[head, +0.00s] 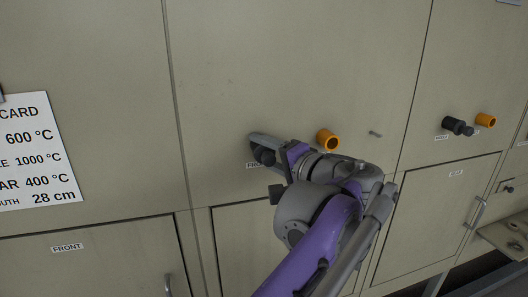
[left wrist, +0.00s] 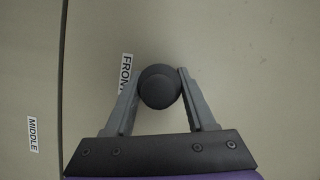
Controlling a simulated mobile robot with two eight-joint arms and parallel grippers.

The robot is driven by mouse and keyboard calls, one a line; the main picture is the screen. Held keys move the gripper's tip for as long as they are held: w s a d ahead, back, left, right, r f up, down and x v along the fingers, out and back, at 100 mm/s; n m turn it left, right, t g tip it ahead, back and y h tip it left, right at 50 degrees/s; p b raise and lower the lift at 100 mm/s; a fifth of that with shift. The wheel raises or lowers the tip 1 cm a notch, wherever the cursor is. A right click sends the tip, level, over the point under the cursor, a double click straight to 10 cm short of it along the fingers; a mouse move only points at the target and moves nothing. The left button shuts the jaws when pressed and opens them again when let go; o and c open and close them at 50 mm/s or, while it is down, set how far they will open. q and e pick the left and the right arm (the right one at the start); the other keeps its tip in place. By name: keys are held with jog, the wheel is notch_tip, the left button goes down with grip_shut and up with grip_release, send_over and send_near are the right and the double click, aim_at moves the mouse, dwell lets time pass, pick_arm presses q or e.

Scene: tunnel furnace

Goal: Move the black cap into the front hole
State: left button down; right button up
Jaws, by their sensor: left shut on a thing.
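My left gripper (head: 262,148) is at the furnace wall, shut on the black cap (head: 265,157). In the left wrist view the cap (left wrist: 160,86) is a dark round knob between the two grey fingers, with a finger on each side. It sits right beside the FRONT label (left wrist: 126,74). The gripper and the cap hide the wall behind, so I cannot see the front hole or tell whether the cap is in it. My right gripper is not in view.
An orange tube (head: 327,140) sticks out of the wall just right of my gripper, with a small peg (head: 375,133) beyond it. Farther right are another black cap (head: 455,125) and an orange tube (head: 486,120). A door handle (head: 475,212) juts out lower right.

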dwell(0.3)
pick_arm(q)
jog(key=shift+c, duration=0.8)
grip_release()
jog(key=shift+d, duration=0.1)
jog(key=v, duration=0.6)
jog(key=shift+s+d, duration=0.2)
jog(key=shift+s, duration=0.15)
